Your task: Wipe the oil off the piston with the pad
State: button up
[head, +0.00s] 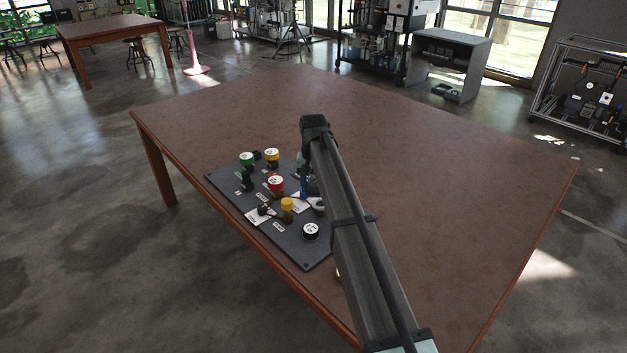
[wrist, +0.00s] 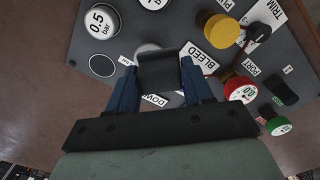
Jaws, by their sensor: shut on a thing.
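My gripper (wrist: 158,68) has its two blue fingers shut on a dark grey block (wrist: 160,78), which looks like the pad. In the head view the gripper (head: 304,187) is low over the right side of the dark panel (head: 233,198), mostly behind my arm. In the wrist view a round pale grey part (wrist: 147,48) shows just beyond the block, partly covered by it. I cannot tell whether this is the piston, or whether the block touches it. No oil can be made out in either view.
The panel lies on a brown table (head: 420,150). An empty ring outline (wrist: 102,65) is beside the block. The table's right is clear.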

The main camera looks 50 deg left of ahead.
aim_at(313, 194)
jog(key=shift+f, duration=2)
jog(key=shift+w+f, duration=0.25)
jog(key=shift+f, duration=0.6)
jog(key=shift+w, duration=0.4)
jog(key=shift+c, duration=0.4)
jog(key=shift+w, duration=2.25)
jog(key=shift+s, duration=3)
jog(key=shift+w+r, duration=0.1)
jog(key=shift+r, duration=3.95)
